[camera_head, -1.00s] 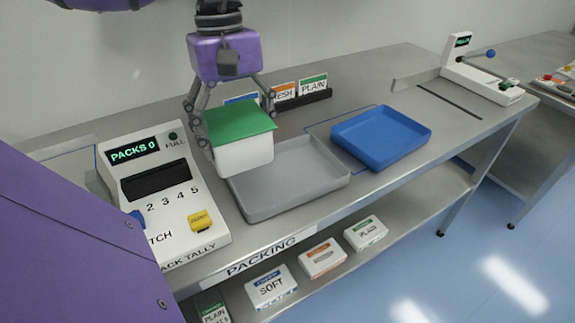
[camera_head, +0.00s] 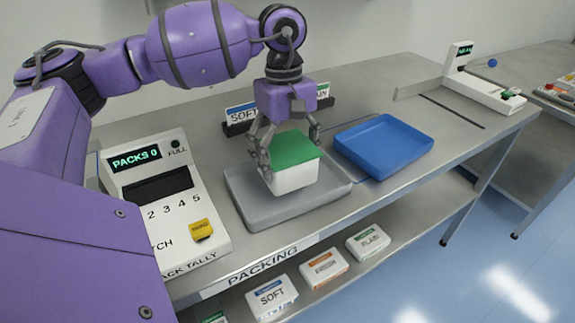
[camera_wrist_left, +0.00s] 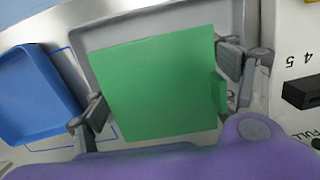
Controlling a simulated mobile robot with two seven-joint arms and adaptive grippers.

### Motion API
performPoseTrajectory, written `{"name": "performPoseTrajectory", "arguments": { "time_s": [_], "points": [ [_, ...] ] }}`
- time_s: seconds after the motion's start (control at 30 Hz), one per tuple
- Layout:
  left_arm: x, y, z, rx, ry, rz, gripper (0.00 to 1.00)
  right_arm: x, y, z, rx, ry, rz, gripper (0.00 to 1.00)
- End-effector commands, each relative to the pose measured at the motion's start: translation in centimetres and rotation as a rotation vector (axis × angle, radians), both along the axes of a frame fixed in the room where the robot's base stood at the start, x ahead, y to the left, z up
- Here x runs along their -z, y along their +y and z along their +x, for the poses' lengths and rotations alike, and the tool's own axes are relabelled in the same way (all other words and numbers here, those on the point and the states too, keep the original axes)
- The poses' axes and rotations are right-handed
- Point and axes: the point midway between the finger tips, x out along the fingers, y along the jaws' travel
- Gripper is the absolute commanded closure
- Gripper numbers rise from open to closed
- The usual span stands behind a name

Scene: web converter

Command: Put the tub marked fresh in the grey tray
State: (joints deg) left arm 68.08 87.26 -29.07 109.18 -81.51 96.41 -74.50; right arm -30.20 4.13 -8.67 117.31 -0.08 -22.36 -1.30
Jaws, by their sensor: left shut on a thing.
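A white tub with a green lid (camera_head: 293,165) is in my left gripper (camera_head: 286,153), over the grey tray (camera_head: 242,207). The gripper is shut on the tub's sides. The tub is within the tray's outline; I cannot tell whether it touches the tray floor. No marking on the tub is readable. In the left wrist view the green lid (camera_wrist_left: 150,85) fills the middle between the fingers, with the grey tray (camera_wrist_left: 88,28) around it. My right gripper is not in view.
A blue tray (camera_head: 385,145) stands to the right of the grey one. The pack tally box (camera_head: 165,200) is at left. Label cards (camera_head: 241,114) stand in a rack behind. Packs marked soft (camera_head: 270,296), fresh and plain lie on the shelf below.

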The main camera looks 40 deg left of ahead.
Motion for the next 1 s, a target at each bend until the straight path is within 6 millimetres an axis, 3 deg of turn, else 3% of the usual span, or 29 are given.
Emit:
{"name": "performPoseTrajectory", "arguments": {
  "time_s": [0.2, 0.57, 0.6, 0.7, 1.0],
  "points": [
    [2.8, 0.0, -0.1, 0.000, 0.000, -0.001, 0.60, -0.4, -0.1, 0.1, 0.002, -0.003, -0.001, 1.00],
    [3.4, 0.0, -0.1, 0.000, 0.001, 0.000, 0.60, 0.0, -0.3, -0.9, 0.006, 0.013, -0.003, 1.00],
    [3.3, 0.0, -0.1, 0.000, 0.000, -0.001, 0.15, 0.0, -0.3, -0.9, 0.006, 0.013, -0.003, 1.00],
    [3.3, 0.0, -0.1, 0.000, 0.000, -0.001, 0.02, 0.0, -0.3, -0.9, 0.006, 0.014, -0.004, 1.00],
    [3.3, 0.0, -0.1, 0.000, 0.000, -0.001, 0.01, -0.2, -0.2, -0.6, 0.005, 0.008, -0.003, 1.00]
  ]
}}
